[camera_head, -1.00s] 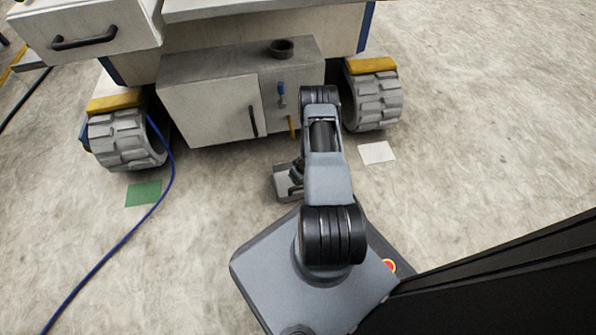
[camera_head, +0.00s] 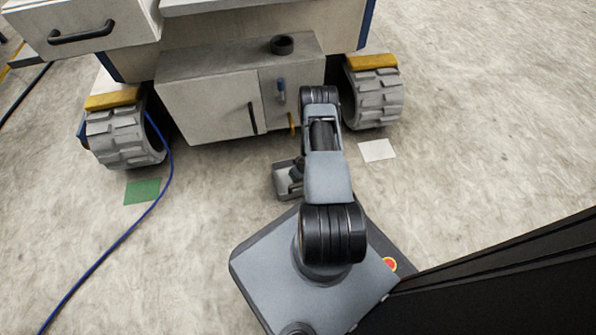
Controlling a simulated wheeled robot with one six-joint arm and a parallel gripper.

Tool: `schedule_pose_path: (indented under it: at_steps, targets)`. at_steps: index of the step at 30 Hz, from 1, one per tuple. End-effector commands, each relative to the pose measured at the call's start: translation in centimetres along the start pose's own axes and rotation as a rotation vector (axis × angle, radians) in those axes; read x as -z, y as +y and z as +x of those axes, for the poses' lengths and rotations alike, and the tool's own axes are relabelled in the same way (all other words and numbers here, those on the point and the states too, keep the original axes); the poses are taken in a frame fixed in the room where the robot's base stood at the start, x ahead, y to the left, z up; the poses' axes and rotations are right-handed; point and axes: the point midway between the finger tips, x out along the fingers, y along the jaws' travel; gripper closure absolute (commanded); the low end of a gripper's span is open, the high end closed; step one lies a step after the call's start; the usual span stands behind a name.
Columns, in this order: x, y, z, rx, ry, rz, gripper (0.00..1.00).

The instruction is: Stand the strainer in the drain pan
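A small grey open tray, which looks like the drain pan (camera_head: 281,184), lies on the floor just left of my arm. Its right part is hidden behind the arm. My gripper (camera_head: 296,176) shows only as a small dark shape over the pan's right side, mostly covered by my own arm link. I cannot tell whether its fingers are open or shut, or whether they hold anything. I cannot make out the strainer for certain; it may be hidden by the arm or the gripper.
A blue cable (camera_head: 128,233), a green patch (camera_head: 142,191) and a white patch (camera_head: 377,150) lie on the floor.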

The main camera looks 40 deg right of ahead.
Motion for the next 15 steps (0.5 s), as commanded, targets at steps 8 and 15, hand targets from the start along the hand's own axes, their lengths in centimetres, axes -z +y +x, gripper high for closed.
schedule_pose_path:
  at_steps: [8, 15]
  targets:
    - [-0.26, -0.02, 0.58, 0.0, 0.0, 0.0, 0.64]
    - [-0.22, -0.01, 0.51, 0.0, 0.0, 0.0, 0.12]
